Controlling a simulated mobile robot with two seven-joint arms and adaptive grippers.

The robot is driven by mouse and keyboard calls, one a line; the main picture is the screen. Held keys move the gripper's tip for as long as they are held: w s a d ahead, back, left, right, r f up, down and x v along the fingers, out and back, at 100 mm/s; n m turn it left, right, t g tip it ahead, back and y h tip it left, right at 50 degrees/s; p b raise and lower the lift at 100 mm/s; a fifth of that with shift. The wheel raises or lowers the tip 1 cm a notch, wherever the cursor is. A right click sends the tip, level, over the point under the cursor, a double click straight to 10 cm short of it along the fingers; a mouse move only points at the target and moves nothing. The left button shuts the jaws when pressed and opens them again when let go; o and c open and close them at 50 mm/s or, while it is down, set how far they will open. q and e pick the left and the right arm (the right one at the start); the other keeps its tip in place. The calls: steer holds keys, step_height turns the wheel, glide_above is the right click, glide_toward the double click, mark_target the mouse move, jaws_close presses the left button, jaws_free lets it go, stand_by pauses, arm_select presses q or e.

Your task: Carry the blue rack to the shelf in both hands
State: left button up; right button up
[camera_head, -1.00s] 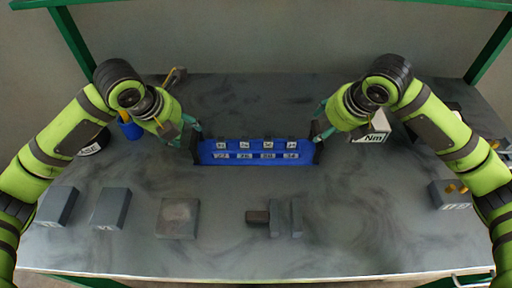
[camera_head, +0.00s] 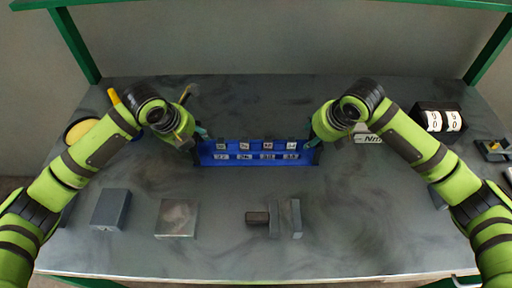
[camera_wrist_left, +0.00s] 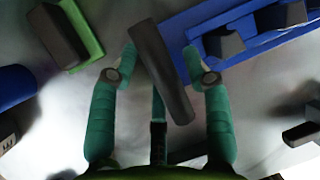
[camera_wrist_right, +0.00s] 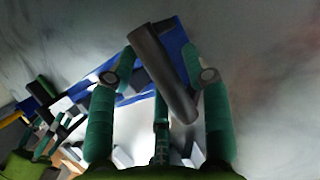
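The blue rack (camera_head: 258,160) sits on the grey bench at its middle, with two rows of labelled dark pieces in it. It also shows in the left wrist view (camera_wrist_left: 230,28) and the right wrist view (camera_wrist_right: 172,32). My left gripper (camera_wrist_left: 159,58) is open, with the dark end handle (camera_wrist_left: 160,75) of the rack between its fingers. My right gripper (camera_wrist_right: 158,58) is open around the other dark handle (camera_wrist_right: 163,75). Gaps show between fingers and handles. In the head view, the left gripper (camera_head: 201,136) and right gripper (camera_head: 312,136) are at opposite rack ends.
Grey blocks (camera_head: 111,209) and (camera_head: 177,218) and a dark clamp-like piece (camera_head: 285,218) lie on the front of the bench (camera_head: 340,235). A white Nm box (camera_head: 368,138) and a black number counter (camera_head: 438,120) stand at right. A green bar (camera_head: 260,3) crosses the top.

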arm_select(q)
jaws_close()
arm_select(e)
jaws_close()
